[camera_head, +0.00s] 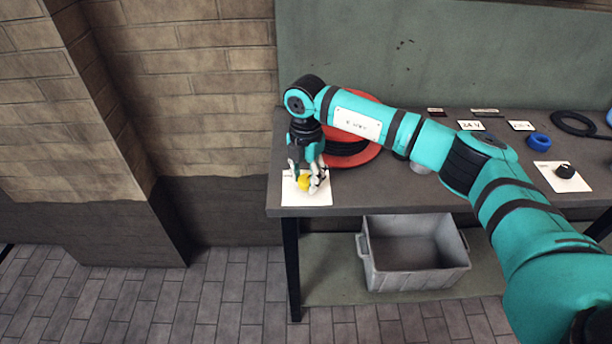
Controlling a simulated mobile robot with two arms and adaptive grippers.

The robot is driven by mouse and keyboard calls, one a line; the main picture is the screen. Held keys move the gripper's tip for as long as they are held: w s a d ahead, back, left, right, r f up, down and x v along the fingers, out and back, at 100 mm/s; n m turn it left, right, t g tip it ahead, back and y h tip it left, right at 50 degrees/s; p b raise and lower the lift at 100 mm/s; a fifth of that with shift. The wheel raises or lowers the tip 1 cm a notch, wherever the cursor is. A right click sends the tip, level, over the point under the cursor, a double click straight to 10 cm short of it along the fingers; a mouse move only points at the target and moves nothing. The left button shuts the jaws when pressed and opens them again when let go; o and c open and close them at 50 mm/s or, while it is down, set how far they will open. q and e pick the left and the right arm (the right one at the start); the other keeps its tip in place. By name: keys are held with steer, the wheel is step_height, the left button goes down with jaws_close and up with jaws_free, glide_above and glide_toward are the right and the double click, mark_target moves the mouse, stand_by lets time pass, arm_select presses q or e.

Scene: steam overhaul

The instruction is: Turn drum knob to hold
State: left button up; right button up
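A small yellow knob (304,183) sits on a white plate (318,199) at the left front corner of the workbench. My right gripper (307,181) reaches down over this plate, with its fingers around the knob. The fingers hide part of the knob, so I cannot tell its setting or whether the fingers press on it. A red drum (367,155) with dark cable lies just behind and to the right, partly hidden by my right arm. My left gripper is not in view.
A black knob (565,171) on another white plate is at the right of the workbench (440,196). A blue ring (539,142) and a black loop (573,124) lie behind it. A grey bin (412,281) stands on the shelf below. A brick wall is at left.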

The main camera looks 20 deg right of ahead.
mark_target(306, 179)
steer(key=o, duration=0.3)
steer(key=shift+o, duration=0.2)
step_height(306, 179, up, 12)
stand_by(0.4)
